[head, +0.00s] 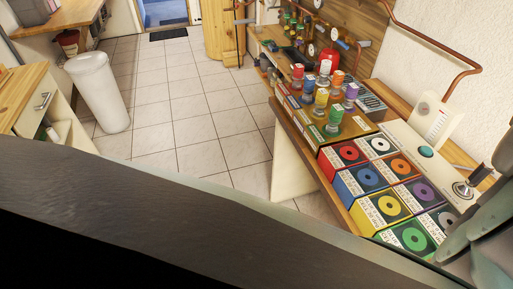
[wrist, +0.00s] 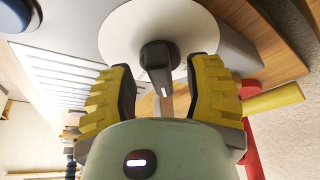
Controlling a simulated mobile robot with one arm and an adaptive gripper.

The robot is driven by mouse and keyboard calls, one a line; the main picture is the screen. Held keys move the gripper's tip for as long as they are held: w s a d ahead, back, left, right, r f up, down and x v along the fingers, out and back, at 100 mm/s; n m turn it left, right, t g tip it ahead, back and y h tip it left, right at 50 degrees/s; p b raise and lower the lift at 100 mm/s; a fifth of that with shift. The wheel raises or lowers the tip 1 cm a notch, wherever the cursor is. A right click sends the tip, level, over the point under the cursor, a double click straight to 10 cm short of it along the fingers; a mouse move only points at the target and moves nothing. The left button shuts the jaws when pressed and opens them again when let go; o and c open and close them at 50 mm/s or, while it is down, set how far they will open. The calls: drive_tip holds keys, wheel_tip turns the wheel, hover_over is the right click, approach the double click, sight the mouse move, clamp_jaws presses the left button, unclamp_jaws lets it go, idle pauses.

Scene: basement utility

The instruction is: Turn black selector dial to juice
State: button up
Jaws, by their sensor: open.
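The black selector dial (wrist: 158,62) stands out from a round white plate (wrist: 118,38) in the wrist view. A small pale mark shows on the end of the dial that faces me. My gripper (wrist: 165,76) is open, its yellow ridged fingers on either side of the dial. Gaps show between the dial and both fingers, so I see no grip on it. No juice label can be read around the dial.
In the head view, boxes with coloured rings (head: 380,205) and several coloured-top containers (head: 322,97) crowd the counter. A blue-green button (head: 426,152) and a white unit (head: 430,122) are at right. A white bin (head: 98,92) stands left; the tiled floor (head: 205,115) is clear.

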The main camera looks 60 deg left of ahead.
drive_tip(key=shift+w, duration=0.1)
drive_tip(key=shift+o, duration=0.5)
clamp_jaws()
